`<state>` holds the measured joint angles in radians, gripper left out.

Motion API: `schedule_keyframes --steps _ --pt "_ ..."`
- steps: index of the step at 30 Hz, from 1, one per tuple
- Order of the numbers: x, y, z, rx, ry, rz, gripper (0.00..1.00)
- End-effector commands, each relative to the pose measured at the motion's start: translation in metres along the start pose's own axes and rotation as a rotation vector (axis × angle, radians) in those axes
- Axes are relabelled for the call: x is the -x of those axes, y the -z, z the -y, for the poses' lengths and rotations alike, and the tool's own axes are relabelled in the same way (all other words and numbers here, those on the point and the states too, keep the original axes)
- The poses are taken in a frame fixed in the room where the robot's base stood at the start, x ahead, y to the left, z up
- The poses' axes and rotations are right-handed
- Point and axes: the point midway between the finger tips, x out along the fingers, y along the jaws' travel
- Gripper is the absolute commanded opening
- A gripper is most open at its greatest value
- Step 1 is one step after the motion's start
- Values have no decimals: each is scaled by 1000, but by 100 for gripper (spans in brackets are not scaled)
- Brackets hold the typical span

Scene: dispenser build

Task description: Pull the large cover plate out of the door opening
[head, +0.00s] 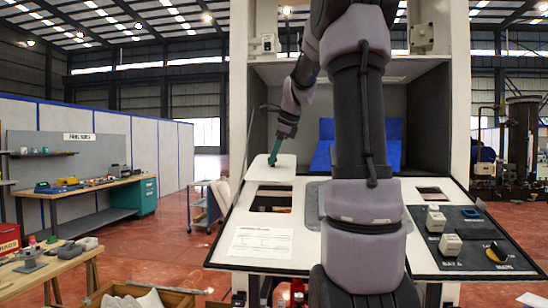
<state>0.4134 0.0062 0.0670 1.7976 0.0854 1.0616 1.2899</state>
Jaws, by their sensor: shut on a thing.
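A white plate with rounded corners (262,172), which looks like the large cover plate, leans at the left of the cabinet's sloped front. My gripper (275,159) is above it, pointing down. A teal piece reaches from the gripper's dark end to the plate. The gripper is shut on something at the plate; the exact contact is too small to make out. Just below the plate is a dark rectangular opening (271,199) in the sloped panel. Behind is the cabinet's large grey recess (420,115). My arm hides the middle of the panel and recess.
Blue panels (391,155) stand inside the recess. A paper sheet (261,242) lies on the sloped panel's lower left. A black control panel (470,240) with white switches and a knob is at right. A workbench (100,190) stands far left, and an open wooden crate (140,297) at bottom left.

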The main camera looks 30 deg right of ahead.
Motion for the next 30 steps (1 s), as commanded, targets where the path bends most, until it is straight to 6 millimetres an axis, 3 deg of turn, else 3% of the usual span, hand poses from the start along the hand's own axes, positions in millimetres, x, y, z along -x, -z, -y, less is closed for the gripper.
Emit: schedule_keyframes --steps 30 --pt "61 -25 0 0 1 0 0"
